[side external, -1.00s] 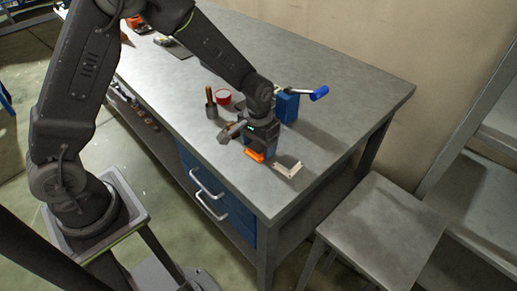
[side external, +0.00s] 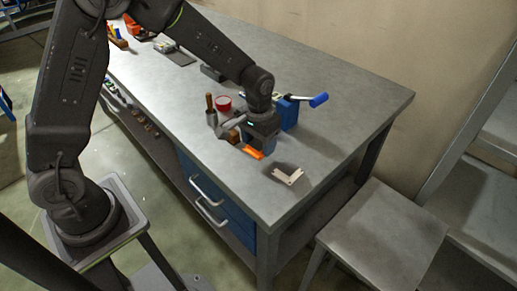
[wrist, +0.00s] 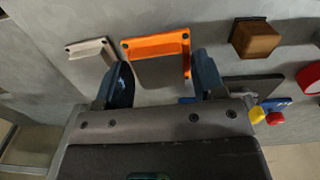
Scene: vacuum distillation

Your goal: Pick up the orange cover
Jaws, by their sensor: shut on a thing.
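The orange cover (side external: 253,152) is a small orange bracket-like piece with dark holes. In the wrist view the orange cover (wrist: 155,45) lies between the blue fingertips. My gripper (side external: 263,146) is over the near right part of the workbench, and it also shows in the wrist view (wrist: 158,68). It is shut on the orange cover, which appears a little above the bench top. The fingers' contact is partly hidden in the side view.
A pale L-shaped bracket (side external: 289,176) lies on the workbench (side external: 340,110) near the cover. A wooden block (wrist: 255,38), a red round item (side external: 224,103), a wooden-handled tool (side external: 211,108) and a blue block (side external: 288,113) stand close by. The right bench top is clear.

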